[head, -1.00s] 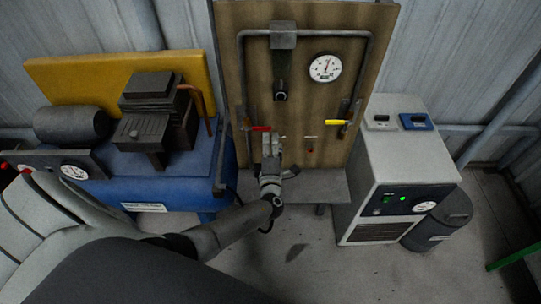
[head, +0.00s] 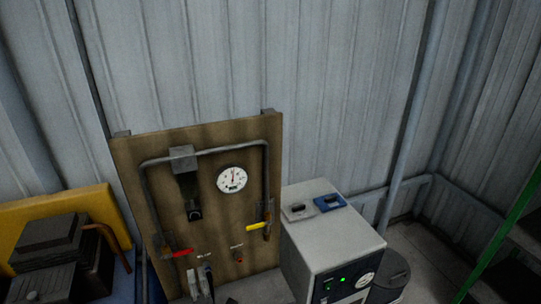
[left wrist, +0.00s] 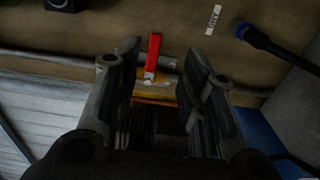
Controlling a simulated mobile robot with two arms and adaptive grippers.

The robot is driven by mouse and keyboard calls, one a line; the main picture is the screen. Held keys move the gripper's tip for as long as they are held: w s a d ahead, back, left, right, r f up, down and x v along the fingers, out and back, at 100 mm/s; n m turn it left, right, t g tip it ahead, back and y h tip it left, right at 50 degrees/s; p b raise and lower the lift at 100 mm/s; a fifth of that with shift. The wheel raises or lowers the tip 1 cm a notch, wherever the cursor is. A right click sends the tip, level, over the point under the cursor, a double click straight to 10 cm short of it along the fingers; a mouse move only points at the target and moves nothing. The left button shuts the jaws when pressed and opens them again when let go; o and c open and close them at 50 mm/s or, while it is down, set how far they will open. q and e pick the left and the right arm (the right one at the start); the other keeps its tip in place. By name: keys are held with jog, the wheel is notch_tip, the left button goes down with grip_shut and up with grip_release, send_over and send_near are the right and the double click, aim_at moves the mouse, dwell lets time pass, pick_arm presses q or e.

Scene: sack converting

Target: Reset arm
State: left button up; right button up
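My left gripper (head: 201,281) shows at the bottom edge of the head view, in front of the wooden board and just below and right of the red valve handle (head: 182,253). In the left wrist view my left gripper (left wrist: 163,62) has its two fingers spread with a gap between them. The red handle (left wrist: 154,54) appears in that gap, beyond the fingers, and I see no finger closed on it. Nothing is held. My left arm is mostly below the head view. My right gripper is not in view.
The wooden board (head: 222,140) carries pipes, a pressure gauge (head: 232,180) and a yellow handle (head: 256,227). A grey cabinet (head: 335,243) stands to the right, with a dark bin (head: 389,275) beside it. A compressor (head: 55,245) with a yellow panel is at the left.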

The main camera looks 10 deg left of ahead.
pick_arm(q)
jog(key=s+a+f+n+g+h, duration=0.15)
jog(key=s+f+n+g, duration=0.25)
jog(key=s+f+n, duration=0.45)
jog(key=s+f+n+g+h, duration=0.25)
jog(key=s+f+n, duration=0.2)
jog(key=f, duration=0.75)
jog(key=s+d+f+n+g+h, duration=0.2)
jog(key=s+f+n, duration=0.3)
jog(key=s+n, duration=0.5)
jog(key=s+d+f+n+g+h, duration=0.1)
jog(key=s+d+f+n+g, duration=0.2)
jog(key=s+f+n, duration=0.3)
jog(key=s+d+f+n+g+h, duration=0.2)
jog(key=s+f+n, duration=0.3)
jog(key=s+n, duration=1.1)
jog(key=shift+s+d+f+g+h, duration=0.3)
jog(key=shift+s+d+f+g, duration=0.1)
jog(key=shift+s+d, duration=0.25)
jog(key=shift+s, duration=0.1)
